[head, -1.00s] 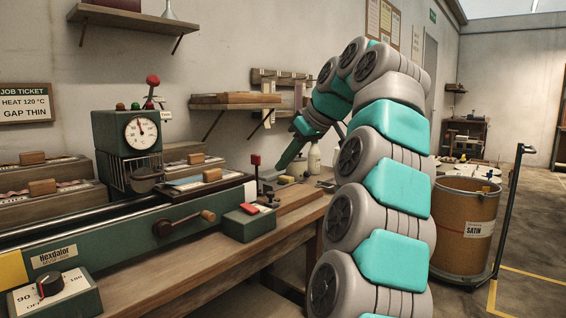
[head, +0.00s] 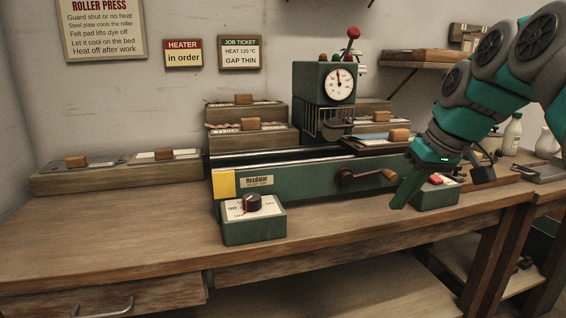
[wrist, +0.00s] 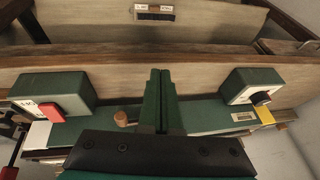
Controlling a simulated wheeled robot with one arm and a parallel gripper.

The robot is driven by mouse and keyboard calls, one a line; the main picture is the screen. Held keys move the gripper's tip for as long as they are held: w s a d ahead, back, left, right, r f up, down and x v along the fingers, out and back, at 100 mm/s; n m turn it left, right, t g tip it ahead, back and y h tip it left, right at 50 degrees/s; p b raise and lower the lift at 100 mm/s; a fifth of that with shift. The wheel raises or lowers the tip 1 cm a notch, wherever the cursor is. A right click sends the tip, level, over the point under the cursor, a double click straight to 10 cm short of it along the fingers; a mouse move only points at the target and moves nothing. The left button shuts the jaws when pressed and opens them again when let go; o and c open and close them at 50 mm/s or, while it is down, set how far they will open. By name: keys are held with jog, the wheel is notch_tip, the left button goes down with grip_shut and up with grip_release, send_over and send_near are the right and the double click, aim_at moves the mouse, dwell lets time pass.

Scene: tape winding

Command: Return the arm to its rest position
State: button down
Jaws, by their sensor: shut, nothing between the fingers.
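My gripper (head: 397,203) hangs from my arm at the right of the head view, with its green fingers pointing down and to the left. The fingers are in front of the green roller press (head: 310,195), near its crank handle (head: 366,177) and the box with the red switch (head: 436,193). In the wrist view my gripper (wrist: 160,73) has both fingers side by side, closed together with nothing between them. I cannot tell whether the fingers touch the press.
A green dial box (head: 255,230) stands at the front of the wooden bench (head: 120,230). Wooden trays (head: 110,178) line the wall. White bottles (head: 512,135) stand behind my arm at right. The bench front left is clear.

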jog(key=s+a+f+m+g+h, duration=0.1)
jog(key=s+a+f, duration=0.3)
jog(key=s+f, duration=0.2)
jog(key=s+a+f+g, duration=0.2)
jog(key=s+a+f, duration=0.1)
jog(key=s+f, duration=0.35)
jog(key=s+f+m+g+h, duration=0.2)
jog(key=s+f, duration=1.1)
jog(key=s, duration=0.3)
jog(key=shift+s+f, duration=0.2)
jog(key=shift+f, duration=0.2)
